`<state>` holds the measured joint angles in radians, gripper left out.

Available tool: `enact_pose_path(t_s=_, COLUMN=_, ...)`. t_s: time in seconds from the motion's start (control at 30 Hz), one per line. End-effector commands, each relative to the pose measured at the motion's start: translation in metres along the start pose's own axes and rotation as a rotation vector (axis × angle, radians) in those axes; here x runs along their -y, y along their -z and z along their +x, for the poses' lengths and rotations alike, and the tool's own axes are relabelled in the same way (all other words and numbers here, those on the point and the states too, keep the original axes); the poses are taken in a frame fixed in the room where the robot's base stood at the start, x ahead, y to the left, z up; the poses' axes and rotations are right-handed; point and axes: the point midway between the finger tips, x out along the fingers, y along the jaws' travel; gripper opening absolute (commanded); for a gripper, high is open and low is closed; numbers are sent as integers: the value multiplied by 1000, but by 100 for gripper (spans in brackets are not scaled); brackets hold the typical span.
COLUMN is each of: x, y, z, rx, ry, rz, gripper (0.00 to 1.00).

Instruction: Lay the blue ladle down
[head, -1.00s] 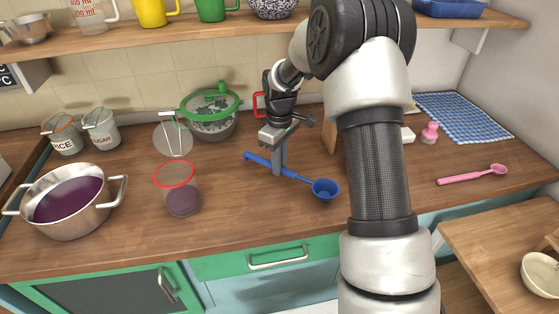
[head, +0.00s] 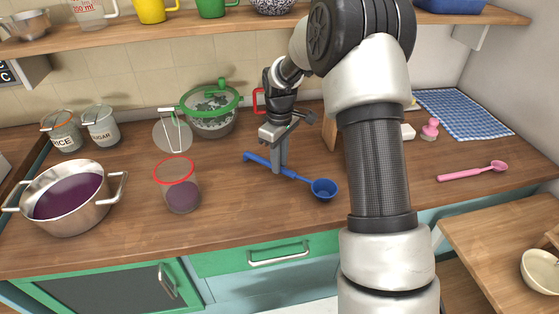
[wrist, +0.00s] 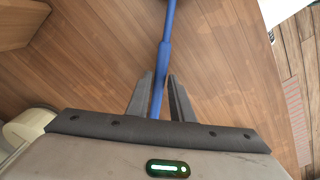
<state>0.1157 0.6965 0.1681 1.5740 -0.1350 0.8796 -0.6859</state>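The blue ladle (head: 323,189) is at the middle of the wooden counter, its bowl toward the front right and its handle running back left. It looks level and at or very near the counter top; a small gap beneath cannot be ruled out. My gripper (head: 278,168) points straight down over the handle. The ladle's bowl is cut off at the top of the wrist view.
A clear red-rimmed container (head: 181,192) and a steel pot (head: 68,212) stand to the left. A pink ladle (head: 470,173) lies at the right. Counter around the blue ladle's bowl and in front is clear.

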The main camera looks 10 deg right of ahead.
Motion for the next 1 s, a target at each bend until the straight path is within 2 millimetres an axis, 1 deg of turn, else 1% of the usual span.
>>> enact_pose_path(t_s=0.03, x=0, y=0, z=0, rx=0, ry=0, rz=0, gripper=22)
enact_pose_path(t_s=0.13, x=0, y=0, z=0, rx=0, ry=0, rz=0, gripper=39)
enact_pose_path(t_s=0.17, x=0, y=0, z=0, rx=0, ry=0, rz=0, gripper=42)
enact_pose_path(t_s=0.43, x=0, y=0, z=0, rx=0, ry=0, rz=0, gripper=42)
enact_pose_path(t_s=0.57, x=0, y=0, z=-9, rx=-1, ry=-1, rz=0, gripper=42)
enact_pose_path(t_s=0.67, x=-1, y=0, z=-25, rx=-2, ry=-3, rz=0, gripper=42)
enact_pose_path(t_s=1.0, x=-1, y=1, z=-108, rx=-4, ry=-3, rz=0, gripper=42)
